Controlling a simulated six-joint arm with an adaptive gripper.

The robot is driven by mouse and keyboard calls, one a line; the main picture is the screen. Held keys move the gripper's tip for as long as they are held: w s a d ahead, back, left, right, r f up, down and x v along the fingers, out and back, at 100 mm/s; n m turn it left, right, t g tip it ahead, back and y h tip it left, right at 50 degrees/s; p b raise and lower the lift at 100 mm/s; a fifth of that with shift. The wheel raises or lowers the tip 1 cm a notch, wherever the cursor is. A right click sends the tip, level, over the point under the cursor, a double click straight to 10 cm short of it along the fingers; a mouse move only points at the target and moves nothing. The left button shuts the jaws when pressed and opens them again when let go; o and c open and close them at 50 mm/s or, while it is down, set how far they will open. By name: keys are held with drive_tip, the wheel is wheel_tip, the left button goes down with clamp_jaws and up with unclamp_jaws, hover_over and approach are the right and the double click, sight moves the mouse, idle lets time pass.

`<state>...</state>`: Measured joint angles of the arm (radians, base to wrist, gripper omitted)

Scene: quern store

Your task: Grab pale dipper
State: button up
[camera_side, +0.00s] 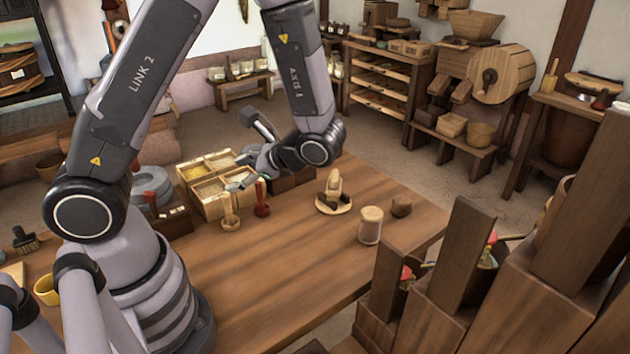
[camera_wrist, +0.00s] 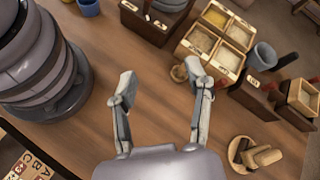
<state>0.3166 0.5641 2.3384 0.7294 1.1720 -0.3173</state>
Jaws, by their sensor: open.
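The pale dipper (camera_side: 231,212) stands on the wooden table in the side view, its handle upright, in front of the divided grain tray. In the wrist view a tan piece that looks like it (camera_wrist: 179,73) shows beside my right-hand fingertip, partly hidden by it. My gripper (camera_side: 240,150) is open, its fingers spread wide above the table near the tray. The wrist view shows nothing held between its fingertips (camera_wrist: 160,74). I cannot tell how high the fingertips are above the dipper. A similar dark red upright piece (camera_side: 262,200) stands just right of the pale dipper.
The grain tray (camera_side: 184,180) lies behind the dipper. A round wooden plate (camera_side: 321,207) holding wooden pieces, a pale-lidded jar (camera_side: 371,231) and a brown lump (camera_side: 402,205) stand to the right. The table's front middle (camera_side: 270,270) is clear. Tall wooden bins (camera_side: 440,300) rise at front right.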

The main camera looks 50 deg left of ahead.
wheel_tip(320, 180, down, 8)
drive_tip(key=w+a+f+m+t+y, duration=0.1)
drive_tip(key=m+t+y, duration=0.1)
drive_tip(key=m+y, duration=0.35)
drive_tip(key=m+t+y, duration=0.2)
drive_tip(key=m+t, duration=0.4)
drive_tip(key=m, duration=0.1)
approach(228, 201)
drive_tip(key=d, duration=0.3)
drive_tip(key=shift+s+f, duration=0.1)
drive_tip(key=shift+s, duration=0.05)
drive_tip(key=shift+a+f, duration=0.1)
drive_tip(key=shift+a, duration=0.25)
drive_tip(key=a, duration=0.5)
drive_tip(key=w+a, duration=0.1)
drive_tip(key=a, duration=0.1)
drive_tip(key=shift+w+a, duration=0.1)
drive_tip(key=shift+a, duration=0.3)
drive_tip(key=shift+w+a+r, duration=0.1)
drive_tip(key=shift+w+a, duration=0.05)
drive_tip(key=shift+a, duration=0.7)
drive_tip(key=shift+w+a+r, duration=0.1)
drive_tip(key=shift+w+a, duration=0.05)
drive_tip(key=shift+a, duration=0.75)
drive_tip(key=shift+w+a+r, duration=0.1)
drive_tip(key=shift+w+a, duration=0.05)
drive_tip(key=shift+a, duration=0.7)
clamp_jaws()
